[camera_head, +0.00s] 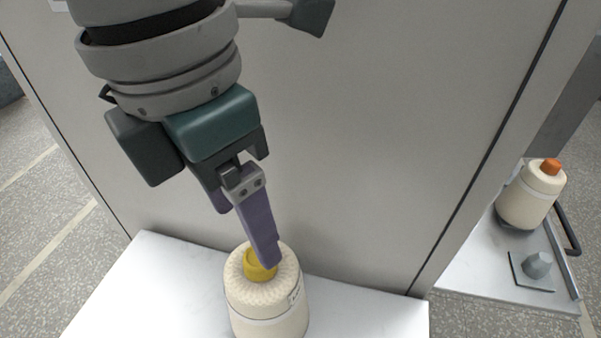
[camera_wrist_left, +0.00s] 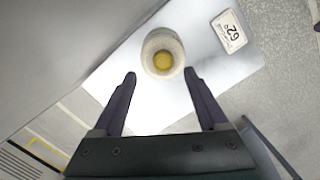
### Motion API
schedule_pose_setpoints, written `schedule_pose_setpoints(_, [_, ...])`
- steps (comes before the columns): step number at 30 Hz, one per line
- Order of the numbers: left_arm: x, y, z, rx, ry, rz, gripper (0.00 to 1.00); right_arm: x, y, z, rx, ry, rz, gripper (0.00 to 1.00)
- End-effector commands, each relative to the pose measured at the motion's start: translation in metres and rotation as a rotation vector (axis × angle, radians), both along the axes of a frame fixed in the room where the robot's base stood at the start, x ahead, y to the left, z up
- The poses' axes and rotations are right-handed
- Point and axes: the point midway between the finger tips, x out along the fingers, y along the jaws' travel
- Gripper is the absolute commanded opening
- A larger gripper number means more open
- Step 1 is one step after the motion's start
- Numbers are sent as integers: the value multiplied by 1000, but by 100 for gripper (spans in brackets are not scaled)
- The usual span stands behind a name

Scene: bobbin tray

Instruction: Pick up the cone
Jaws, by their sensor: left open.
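A cream yarn cone (camera_head: 265,304) with a yellow tip stands upright on a white surface at the bottom middle of the head view. In the left wrist view the cone (camera_wrist_left: 151,45) is seen from above, ahead of the fingertips and between their lines. My left gripper (camera_head: 258,258) points down at the cone's top, and one purple finger overlaps the yellow tip in the head view. In the left wrist view the left gripper (camera_wrist_left: 160,76) is open, with nothing between its fingers. Contact with the cone cannot be told. My right gripper is not in view.
The white surface (camera_head: 129,290) under the cone is otherwise mostly clear. A tall grey panel (camera_head: 390,110) stands right behind it. At right, another cream cone with an orange tip (camera_head: 536,197) stands on a separate tray (camera_head: 467,270) beside a grey peg (camera_head: 537,264). A label card (camera_wrist_left: 229,31) reads 62.

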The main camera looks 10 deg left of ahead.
Motion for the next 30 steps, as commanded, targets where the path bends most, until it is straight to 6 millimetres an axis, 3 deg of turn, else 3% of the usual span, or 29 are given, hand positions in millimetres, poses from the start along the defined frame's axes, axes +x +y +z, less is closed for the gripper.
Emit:
schedule_pose_setpoints(5, [-2, -5, -25, 2, 5, 0, 76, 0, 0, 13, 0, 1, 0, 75])
schedule_pose_setpoints(9, [1, -7, -44, 0, 2, -1, 76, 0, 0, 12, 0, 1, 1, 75])
schedule_pose_setpoints(17, [1, -7, -48, -2, 1, -1, 76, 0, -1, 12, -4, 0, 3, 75])
schedule_pose_setpoints(30, [1, -7, -48, -2, 1, 0, 29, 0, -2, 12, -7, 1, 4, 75])
